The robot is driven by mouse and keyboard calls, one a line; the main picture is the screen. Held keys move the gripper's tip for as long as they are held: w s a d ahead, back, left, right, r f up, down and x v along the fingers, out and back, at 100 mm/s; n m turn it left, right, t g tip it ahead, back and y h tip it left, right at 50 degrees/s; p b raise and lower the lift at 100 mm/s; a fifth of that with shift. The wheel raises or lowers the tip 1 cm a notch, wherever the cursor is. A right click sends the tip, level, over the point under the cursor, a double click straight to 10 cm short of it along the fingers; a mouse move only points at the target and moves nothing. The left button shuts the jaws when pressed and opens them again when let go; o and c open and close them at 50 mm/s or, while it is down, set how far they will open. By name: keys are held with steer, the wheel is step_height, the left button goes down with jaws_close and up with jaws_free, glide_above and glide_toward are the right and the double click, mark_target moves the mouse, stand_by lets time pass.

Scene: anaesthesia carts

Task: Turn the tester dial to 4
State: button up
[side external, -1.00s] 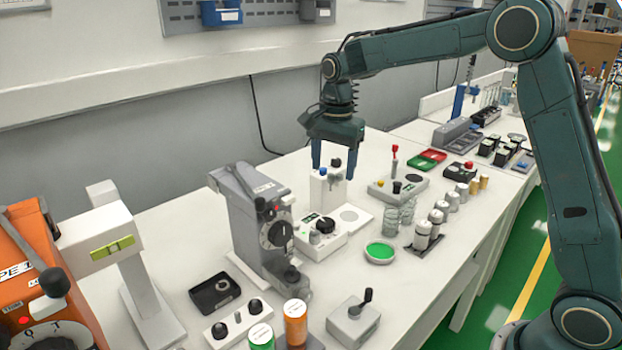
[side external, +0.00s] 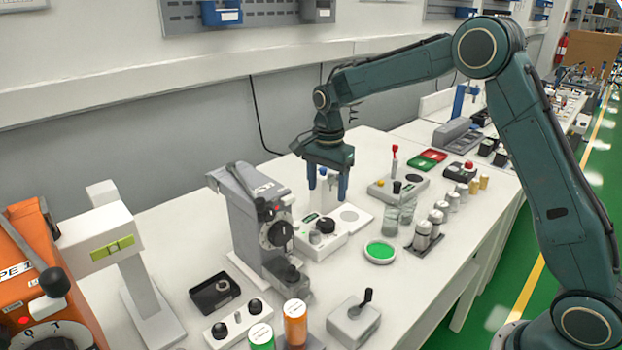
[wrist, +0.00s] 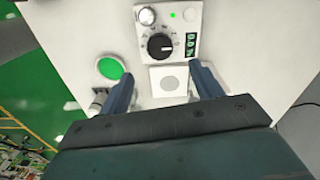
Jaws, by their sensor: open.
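The tester (side external: 318,240) is a white box on the table with a black dial (side external: 326,225) on its top. In the wrist view the dial (wrist: 160,46) has a light pointer mark directed towards the right. Its scale marks are too small to read. A small green display (wrist: 191,45) sits beside it. My gripper (side external: 328,188) is open and empty, pointing down above and behind the dial. In the wrist view my gripper (wrist: 162,72) has its fingers spread either side of a white plate, with the dial just beyond the fingertips.
A tall grey machine (side external: 240,215) stands close to the tester's left. A green round dish (side external: 380,251) and glass jars (side external: 391,220) are at its right. A white plate with a round pad (side external: 348,215) adjoins it. A lever box (side external: 352,322) stands in front.

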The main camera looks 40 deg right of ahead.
mark_target(326, 222)
step_height(326, 222, down, 10)
steer(key=shift+r, duration=0.15)
stand_by(0.3)
steer(key=c, duration=1)
